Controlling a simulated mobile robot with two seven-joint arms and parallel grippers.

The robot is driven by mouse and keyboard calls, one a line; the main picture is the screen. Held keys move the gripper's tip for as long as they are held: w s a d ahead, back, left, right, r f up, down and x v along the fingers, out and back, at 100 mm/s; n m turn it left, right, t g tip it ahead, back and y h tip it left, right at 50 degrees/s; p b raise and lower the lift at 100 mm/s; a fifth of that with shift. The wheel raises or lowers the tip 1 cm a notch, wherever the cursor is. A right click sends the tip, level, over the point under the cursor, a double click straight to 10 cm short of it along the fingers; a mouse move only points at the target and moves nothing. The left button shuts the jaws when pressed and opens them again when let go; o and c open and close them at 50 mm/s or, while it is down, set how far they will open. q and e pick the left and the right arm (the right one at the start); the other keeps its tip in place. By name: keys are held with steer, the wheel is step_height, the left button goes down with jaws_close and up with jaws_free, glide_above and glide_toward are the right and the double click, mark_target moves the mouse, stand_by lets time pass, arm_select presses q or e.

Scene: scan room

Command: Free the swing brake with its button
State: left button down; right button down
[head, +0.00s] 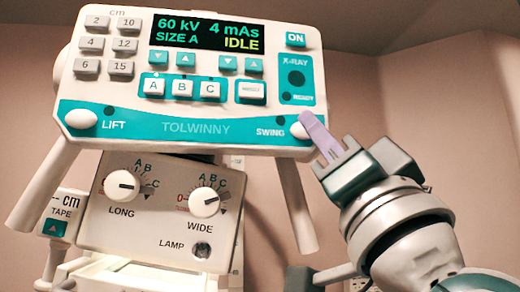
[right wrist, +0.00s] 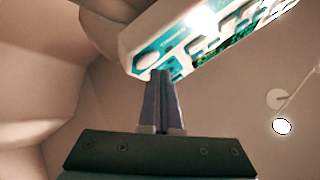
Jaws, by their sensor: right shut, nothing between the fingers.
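The white oval SWING button (head: 298,131) sits at the lower right corner of the control panel (head: 190,131), beside its SWING label. My right gripper (head: 307,115) comes in from the right with its pale purple fingers shut and empty. Its tips overlap the upper right side of the button in the head view. In the right wrist view the shut fingers (right wrist: 162,72) point at the panel edge, and a white oval (right wrist: 148,60), apparently the same button, shows just beyond the tips. I cannot tell whether the tips touch it. My left gripper is not in view.
A matching LIFT button (head: 81,118) is at the panel's lower left corner. White handles slope down at both sides. Below hangs a box with LONG (head: 122,185) and WIDE (head: 205,203) knobs. The display (head: 207,35) reads IDLE.

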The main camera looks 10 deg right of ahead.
steer(key=shift+w, duration=0.25)
steer(key=shift+w, duration=0.35)
stand_by(0.6)
stand_by(0.3)
steer(key=shift+s, duration=0.8)
steer(key=shift+s, duration=0.1)
steer(key=s+p, duration=0.2)
steer(key=s, duration=0.3)
steer(key=shift+d, duration=0.1)
steer(key=shift+w, duration=0.1)
stand_by(0.5)
